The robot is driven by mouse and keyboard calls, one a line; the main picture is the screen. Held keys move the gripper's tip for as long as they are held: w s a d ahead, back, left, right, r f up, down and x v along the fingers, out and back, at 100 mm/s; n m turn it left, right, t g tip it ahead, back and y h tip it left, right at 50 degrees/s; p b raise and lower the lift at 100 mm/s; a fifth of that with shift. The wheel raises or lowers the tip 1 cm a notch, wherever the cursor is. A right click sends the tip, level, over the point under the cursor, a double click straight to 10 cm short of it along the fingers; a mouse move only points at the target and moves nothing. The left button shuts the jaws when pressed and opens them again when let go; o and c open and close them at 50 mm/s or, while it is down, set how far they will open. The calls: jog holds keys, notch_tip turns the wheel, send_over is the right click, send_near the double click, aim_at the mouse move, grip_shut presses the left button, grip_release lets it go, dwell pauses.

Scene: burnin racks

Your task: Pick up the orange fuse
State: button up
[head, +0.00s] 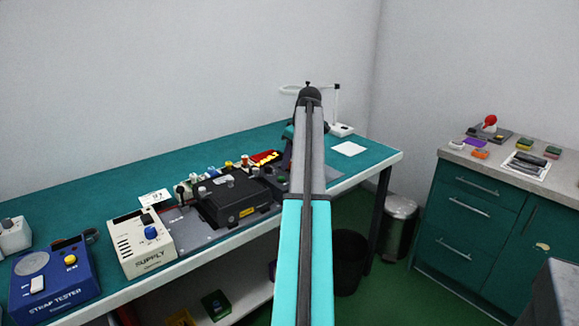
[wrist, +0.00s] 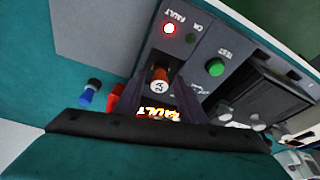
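The orange fuse (wrist: 159,82), a round knob with a pale marked top, sits upright in a dark socket on a grey panel in the wrist view. My gripper (wrist: 156,88) is open, with one dark finger to the left and one to the right of the fuse. A gap seems to show beside the fuse; I cannot tell whether either finger touches it. In the head view my arm hides the fuse and the fingers.
The panel has a lit red FAULT lamp (wrist: 168,28) and a green TEST button (wrist: 216,67). A glowing FAULT sign (wrist: 160,114) lies close to my gripper. A black box (head: 235,199), a supply unit (head: 142,243) and a strap tester (head: 52,280) stand along the teal bench.

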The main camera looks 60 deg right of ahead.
jog(key=shift+c, duration=0.5)
grip_shut()
jog(key=shift+r, duration=0.2)
jog(key=shift+r, duration=0.55)
notch_tip(320, 180, up, 2)
jog(key=shift+d, duration=0.1)
jog(key=s+d+r+b, duration=0.1)
jog(key=s+d, duration=0.1)
jog(key=s, duration=1.3)
jog(key=shift+s+d+r, duration=0.3)
jog(key=shift+s+d, duration=0.05)
jog(key=shift+s, duration=0.05)
